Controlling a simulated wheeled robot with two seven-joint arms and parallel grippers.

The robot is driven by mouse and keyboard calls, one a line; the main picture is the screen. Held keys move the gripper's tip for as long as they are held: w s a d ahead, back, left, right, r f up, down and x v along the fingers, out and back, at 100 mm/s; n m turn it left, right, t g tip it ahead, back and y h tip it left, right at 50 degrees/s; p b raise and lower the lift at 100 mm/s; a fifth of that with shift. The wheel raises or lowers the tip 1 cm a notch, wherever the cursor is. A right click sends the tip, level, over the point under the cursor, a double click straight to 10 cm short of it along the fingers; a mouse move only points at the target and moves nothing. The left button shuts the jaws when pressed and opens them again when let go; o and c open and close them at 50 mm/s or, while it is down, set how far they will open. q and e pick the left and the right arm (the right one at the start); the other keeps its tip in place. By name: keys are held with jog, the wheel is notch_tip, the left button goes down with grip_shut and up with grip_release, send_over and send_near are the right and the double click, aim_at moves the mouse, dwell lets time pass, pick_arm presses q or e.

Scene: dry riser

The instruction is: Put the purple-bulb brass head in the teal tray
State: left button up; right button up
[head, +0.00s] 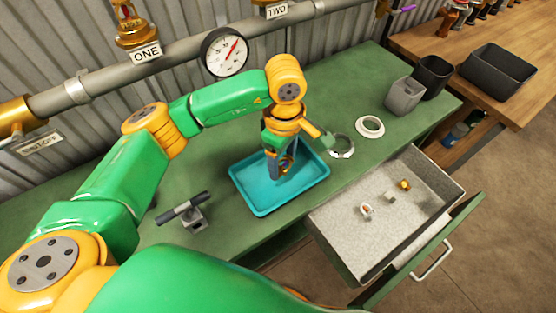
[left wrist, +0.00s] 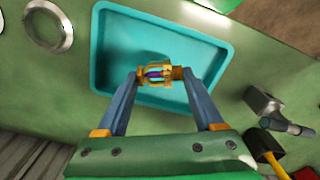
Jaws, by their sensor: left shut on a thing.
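The teal tray (head: 252,206) lies on the green bench below the pipe, and it fills the middle of the left wrist view (left wrist: 125,35). My left gripper (head: 283,170) points down over the tray. In the left wrist view my left gripper (left wrist: 160,75) is shut on the purple-bulb brass head (left wrist: 167,73). The head lies crosswise between the fingertips, its purple bulb showing inside the brass frame. It is within the tray's outline; I cannot tell whether it touches the floor. In the head view the fingers partly hide it. My right gripper is not in view.
A hammer-like tool (head: 193,217) lies left of the tray. A metal ring (head: 341,147) and a white ring (head: 370,127) lie to its right. An open drawer (head: 350,240) with small parts juts out front right. A pressure gauge (head: 225,52) hangs behind.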

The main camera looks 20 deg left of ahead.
aim_at(280, 160)
pick_arm(q)
jog(key=f, duration=0.1)
jog(key=f+p, duration=0.1)
jog(key=f, duration=0.1)
jog(key=w+a+f, duration=0.1)
jog(key=shift+f+p, duration=0.35)
jog(key=shift+f, duration=0.05)
jog(key=shift+a+f+b, duration=0.1)
jog(key=shift+f+b, duration=0.25)
jog(key=o, duration=1.5)
jog(key=shift+r, duration=0.1)
jog(key=shift+o, duration=0.2)
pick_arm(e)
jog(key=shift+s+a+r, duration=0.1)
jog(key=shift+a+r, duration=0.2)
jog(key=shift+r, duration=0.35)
pick_arm(q)
jog(key=shift+r+p, duration=0.35)
jog(key=shift+p, duration=0.05)
notch_tip(280, 160, up, 11)
jog(key=b, duration=0.2)
jog(key=shift+f+b, duration=0.1)
jog(key=shift+b, duration=0.25)
jog(key=shift+r, duration=0.4)
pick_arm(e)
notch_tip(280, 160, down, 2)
